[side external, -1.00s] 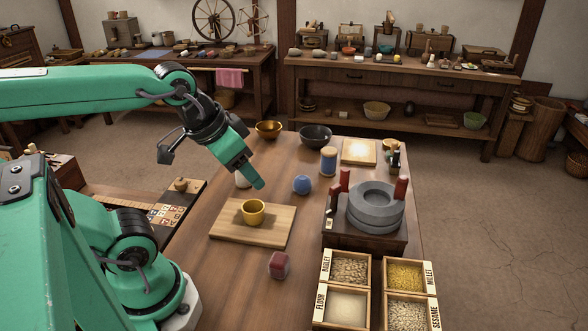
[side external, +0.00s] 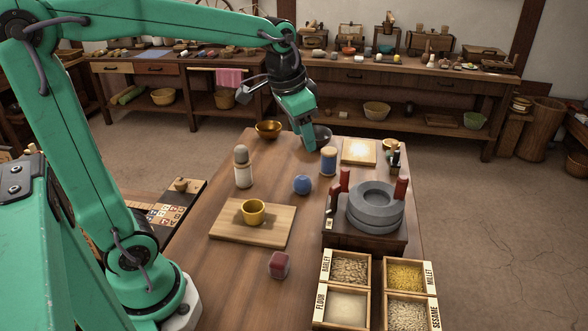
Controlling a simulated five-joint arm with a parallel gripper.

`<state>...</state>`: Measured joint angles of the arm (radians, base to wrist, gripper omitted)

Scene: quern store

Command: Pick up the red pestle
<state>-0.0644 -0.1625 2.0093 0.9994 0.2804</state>
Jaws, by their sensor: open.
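Several upright red pieces stand at the grey stone quern (side external: 375,222). One red upright piece (side external: 345,180) and a lower one (side external: 335,200) are at its left, and a red peg (side external: 401,191) is at its right. I cannot tell which of them is the red pestle. My gripper (side external: 311,146) is open and points down at the far part of the table. In the picture it overlaps the dark bowl (side external: 325,135), left of the blue spool (side external: 328,161). It is apart from the red pieces, and no object shows in its jaws.
Grain boxes (side external: 372,290) fill the front right. A brass bowl (side external: 268,129) is at the back.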

